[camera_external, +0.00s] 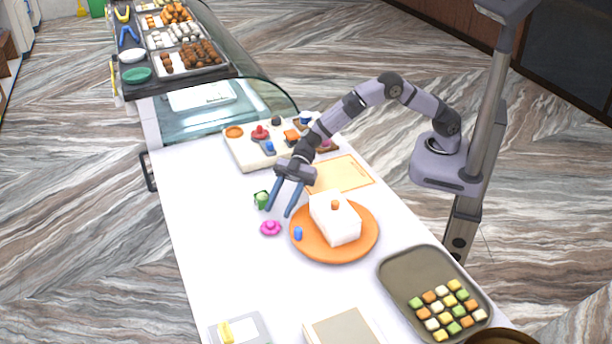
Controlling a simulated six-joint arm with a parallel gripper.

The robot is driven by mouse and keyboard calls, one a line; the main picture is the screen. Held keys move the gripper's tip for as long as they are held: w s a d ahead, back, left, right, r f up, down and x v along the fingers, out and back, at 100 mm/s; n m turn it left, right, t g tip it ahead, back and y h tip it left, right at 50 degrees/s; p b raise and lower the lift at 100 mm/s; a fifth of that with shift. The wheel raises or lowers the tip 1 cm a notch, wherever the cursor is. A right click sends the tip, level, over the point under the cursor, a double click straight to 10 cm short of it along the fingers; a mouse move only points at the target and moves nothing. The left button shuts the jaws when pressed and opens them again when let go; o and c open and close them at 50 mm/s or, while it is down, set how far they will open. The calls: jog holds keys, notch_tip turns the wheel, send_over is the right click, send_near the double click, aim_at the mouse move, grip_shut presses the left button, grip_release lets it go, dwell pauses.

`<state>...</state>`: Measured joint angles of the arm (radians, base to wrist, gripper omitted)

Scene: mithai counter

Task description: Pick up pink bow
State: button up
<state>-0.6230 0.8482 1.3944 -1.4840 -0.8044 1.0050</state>
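The pink bow (270,228) lies on the white counter, left of the orange plate. It is small and bright magenta. My gripper (281,212) points down with its two blue fingers spread apart and nothing seen between them. Its fingertips appear just behind and above the bow, apart from it as far as this view shows. A small green item (261,200) sits close to the left finger.
An orange plate (306,250) holds a white box (335,219) and a small blue piece (298,234). A toy-like panel (243,156) with colored pieces stands behind. A grey tray (398,266) of sweets is front right. The counter's left side is clear.

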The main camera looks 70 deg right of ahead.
aim_at(271, 227)
jog(key=shift+p+x, duration=0.9)
jog(key=shift+x, duration=1.6)
grip_shut()
